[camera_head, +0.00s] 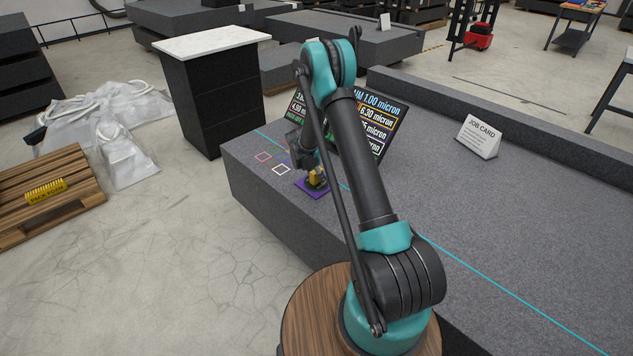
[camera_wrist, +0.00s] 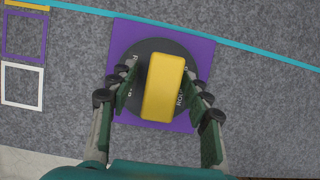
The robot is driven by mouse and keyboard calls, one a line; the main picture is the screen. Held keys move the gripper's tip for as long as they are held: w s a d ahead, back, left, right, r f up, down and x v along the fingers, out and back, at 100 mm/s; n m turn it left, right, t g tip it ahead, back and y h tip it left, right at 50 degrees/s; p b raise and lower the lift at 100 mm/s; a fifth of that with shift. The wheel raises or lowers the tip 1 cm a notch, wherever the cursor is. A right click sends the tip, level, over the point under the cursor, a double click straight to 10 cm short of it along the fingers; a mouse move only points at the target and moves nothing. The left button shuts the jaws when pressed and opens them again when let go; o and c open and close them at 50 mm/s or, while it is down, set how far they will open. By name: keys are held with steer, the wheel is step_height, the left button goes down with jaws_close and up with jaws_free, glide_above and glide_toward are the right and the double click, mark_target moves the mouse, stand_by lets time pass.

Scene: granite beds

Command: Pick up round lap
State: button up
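The round lap is a dark disc with a raised yellow block-shaped handle (camera_wrist: 163,88), lying on a purple square (camera_wrist: 205,55) on the granite bed. In the head view the lap (camera_head: 317,179) shows small, just below my gripper and partly hidden by it. My gripper (camera_wrist: 160,80) is above the lap with one green-padded finger on each side of the yellow handle. The fingers are spread. A gap shows on the left of the handle; the right fingertip looks close to it, and I cannot tell whether it touches.
Coloured outline squares (camera_head: 281,170) lie left of the lap near the bed's edge. A cyan line (camera_wrist: 250,50) runs behind it. A dark sign board (camera_head: 378,125) stands close behind the arm. A job card (camera_head: 478,138) stands farther right; the bed's right side is clear.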

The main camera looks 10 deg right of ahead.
jaws_close()
steer(key=shift+r, duration=0.1)
